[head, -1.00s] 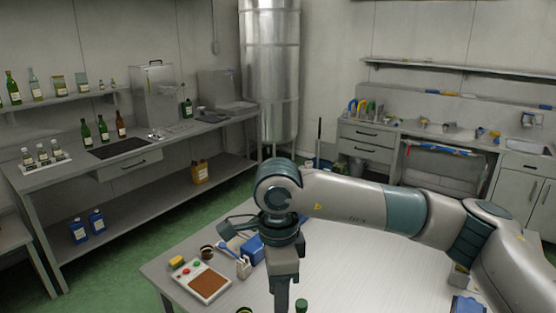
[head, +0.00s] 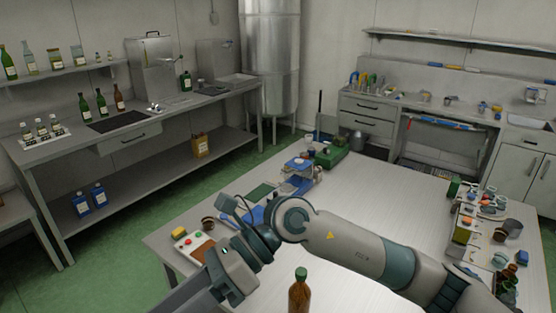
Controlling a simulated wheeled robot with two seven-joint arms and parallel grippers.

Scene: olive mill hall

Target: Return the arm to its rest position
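My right arm comes in from the lower right and reaches across the near part of the white table (head: 370,200). Its wrist bends down to the left. My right gripper (head: 205,290) points to the lower left, near the table's left front edge. Its fingertips run toward the bottom edge of the picture, and I cannot tell whether they are apart or holding anything. My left arm and gripper are not in view.
A brown bottle (head: 299,295) with a green cap stands just in front of my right forearm.

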